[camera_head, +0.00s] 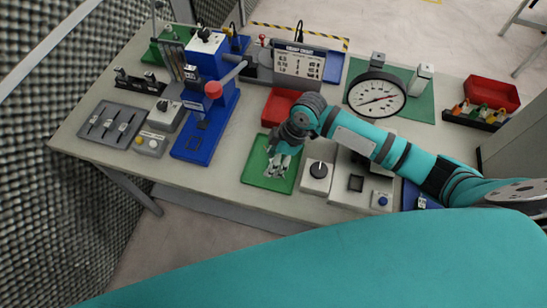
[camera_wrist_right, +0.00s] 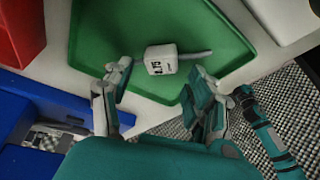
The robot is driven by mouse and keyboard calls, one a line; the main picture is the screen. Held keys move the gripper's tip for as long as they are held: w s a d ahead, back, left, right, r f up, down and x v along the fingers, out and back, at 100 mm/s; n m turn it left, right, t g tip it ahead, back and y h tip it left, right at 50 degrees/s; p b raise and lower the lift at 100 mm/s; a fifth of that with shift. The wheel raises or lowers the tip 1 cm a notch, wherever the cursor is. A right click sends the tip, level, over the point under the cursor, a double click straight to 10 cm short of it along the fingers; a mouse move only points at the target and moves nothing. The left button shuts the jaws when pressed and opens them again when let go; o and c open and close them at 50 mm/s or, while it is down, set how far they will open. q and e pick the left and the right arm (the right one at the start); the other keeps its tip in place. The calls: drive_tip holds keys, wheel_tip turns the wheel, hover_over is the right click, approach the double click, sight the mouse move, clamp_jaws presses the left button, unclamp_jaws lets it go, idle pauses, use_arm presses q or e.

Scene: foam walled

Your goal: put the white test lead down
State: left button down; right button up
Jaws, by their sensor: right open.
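The white test lead (camera_wrist_right: 160,60) shows in the right wrist view as a small white block with a dark printed label and a short grey lead at its side. It lies on the green tray (camera_wrist_right: 100,32), between and a little beyond my fingertips. My right gripper (camera_wrist_right: 157,84) is open, with a finger on either side and a gap to the block. In the head view my right gripper (camera_head: 279,165) is over the green tray (camera_head: 254,176), and I cannot make out the lead there. My left gripper is not in view.
A red bin (camera_head: 276,107) stands just behind the tray. A blue press (camera_head: 205,135) is to its left, and a white box with a black knob (camera_head: 317,172) is close on its right. A round gauge (camera_head: 377,93) stands farther back. The table's front edge is near.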

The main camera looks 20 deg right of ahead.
drive_tip(key=b+v, duration=0.1)
drive_tip(key=v, duration=1.1)
drive_tip(key=shift+r+b, duration=0.15)
drive_tip(key=shift+b, duration=0.15)
